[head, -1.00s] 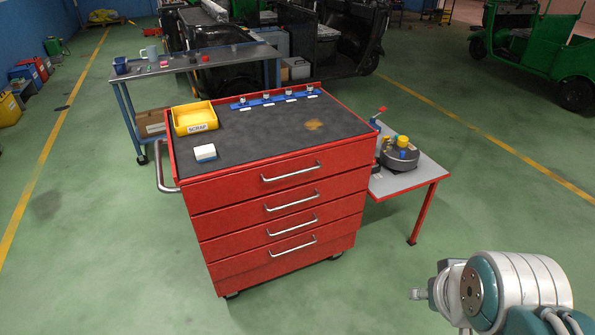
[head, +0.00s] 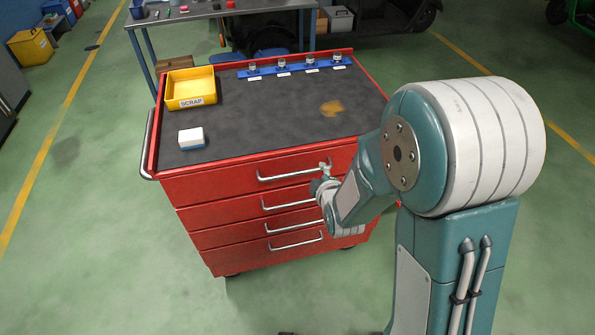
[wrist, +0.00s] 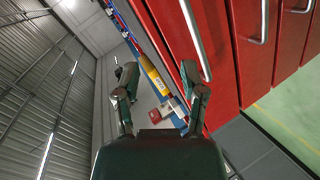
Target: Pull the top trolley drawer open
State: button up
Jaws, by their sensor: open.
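The red trolley (head: 160,120) stands in front of me with its drawers all looking shut. The top drawer (head: 215,183) has a silver bar handle (head: 292,175). My gripper (head: 325,168) is near the right end of that handle, partly hidden by my arm. In the wrist view my gripper (wrist: 155,78) is open and nothing shows between its fingers. The top drawer handle (wrist: 194,38) runs just right of the right finger there. I cannot tell whether the finger touches it.
On the trolley top are a yellow scrap bin (head: 190,87), a white and blue block (head: 191,138) and a blue rack (head: 295,67) at the back. A grey bench (head: 215,12) stands behind. The green floor (head: 100,250) is clear at front left.

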aim_at(297, 173)
jog(key=s+a+f+n+t+y, duration=0.1)
jog(key=a+f+n+t, duration=0.15)
jog(key=f+n, duration=0.35)
jog(key=shift+m+g, duration=0.25)
jog(key=shift+m, duration=0.25)
jog(key=x, duration=0.7)
jog(key=a+f+x, duration=0.1)
jog(key=x, duration=0.3)
jog(key=shift+s, duration=0.2)
grip_shut()
